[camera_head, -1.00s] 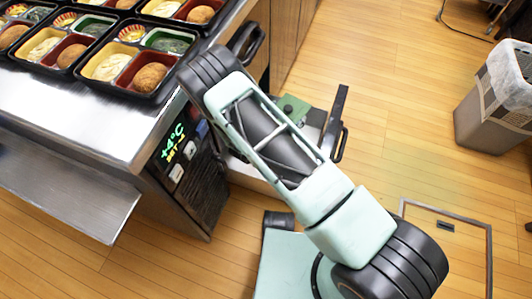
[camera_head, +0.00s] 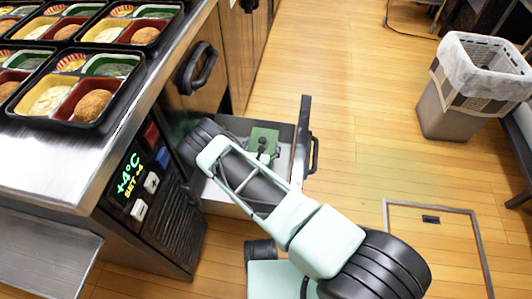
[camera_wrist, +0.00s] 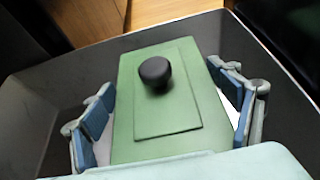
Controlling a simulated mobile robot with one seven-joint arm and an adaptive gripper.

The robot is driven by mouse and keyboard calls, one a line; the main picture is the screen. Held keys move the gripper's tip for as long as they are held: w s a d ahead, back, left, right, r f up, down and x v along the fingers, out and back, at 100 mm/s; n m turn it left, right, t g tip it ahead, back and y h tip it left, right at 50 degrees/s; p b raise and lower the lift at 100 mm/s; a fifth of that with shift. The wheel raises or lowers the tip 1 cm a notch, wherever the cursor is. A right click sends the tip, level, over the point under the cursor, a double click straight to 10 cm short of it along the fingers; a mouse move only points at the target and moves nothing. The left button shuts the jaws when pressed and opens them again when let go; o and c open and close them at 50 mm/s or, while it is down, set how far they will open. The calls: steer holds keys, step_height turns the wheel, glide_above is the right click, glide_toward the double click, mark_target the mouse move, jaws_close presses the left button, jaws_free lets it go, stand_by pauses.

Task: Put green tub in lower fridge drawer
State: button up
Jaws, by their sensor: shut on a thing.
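The green tub (camera_head: 264,138) has a flat green lid with a round black knob, and shows large in the wrist view (camera_wrist: 150,118). It is inside the open lower drawer (camera_head: 228,122), within the drawer's walls. My gripper (camera_wrist: 165,105) is shut on the tub, with a blue-padded finger at its left and right sides. The drawer's grey walls surround the tub and fingers in the wrist view. My arm hides part of the drawer in the head view. I cannot tell whether the tub's underside touches the drawer floor.
The drawer front has a dark handle (camera_head: 313,155). Another black handle (camera_head: 197,68) is on the wooden cabinet door above. Filled bento trays (camera_head: 85,85) stand on the steel counter. A waste bin (camera_head: 470,88) stands at the right; the floor between is clear.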

steer(key=w+f, duration=0.1)
steer(key=d+f+b, duration=0.1)
steer(key=shift+w+d+f, duration=0.3)
steer(key=shift+w, duration=0.05)
step_height(320, 180, down, 3)
steer(key=shift+w+d+f+b, duration=0.1)
steer(key=shift+w+f+b, duration=0.1)
steer(key=shift+b, duration=0.6)
steer(key=shift+r, duration=0.1)
steer(key=o, duration=2)
steer(key=shift+s+f, duration=0.1)
steer(key=shift+f, duration=0.1)
